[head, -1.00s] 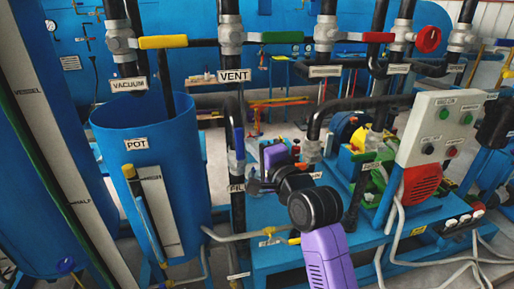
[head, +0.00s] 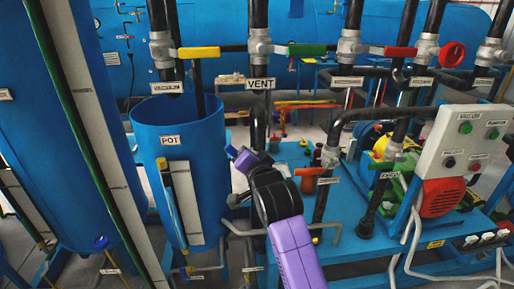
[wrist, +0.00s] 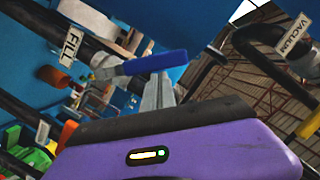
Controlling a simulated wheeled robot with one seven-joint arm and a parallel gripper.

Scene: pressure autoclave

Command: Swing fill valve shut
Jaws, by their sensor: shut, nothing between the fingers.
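The fill valve's blue lever (wrist: 150,63) shows in the wrist view, sticking out from its grey valve body (wrist: 106,70) beside the FILL label (wrist: 70,47). It lies at an angle to the dark pipe. My gripper's grey fingers (wrist: 160,90) are shut and empty, right at the lever's underside near its outer half; contact cannot be told for certain. In the head view my gripper (head: 239,157) is at the fill pipe, right of the pot (head: 165,165). A small blue tip (head: 231,151), likely the lever's end, shows there; the valve body is hidden behind my gripper.
The VENT pipe with its green handle (head: 307,49) and the yellow-handled vacuum valve (head: 199,53) stand above and behind. A red handle (head: 400,52) is further right. The pump skid and the control box (head: 465,145) stand at right. An orange handle (head: 310,171) is close to my arm.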

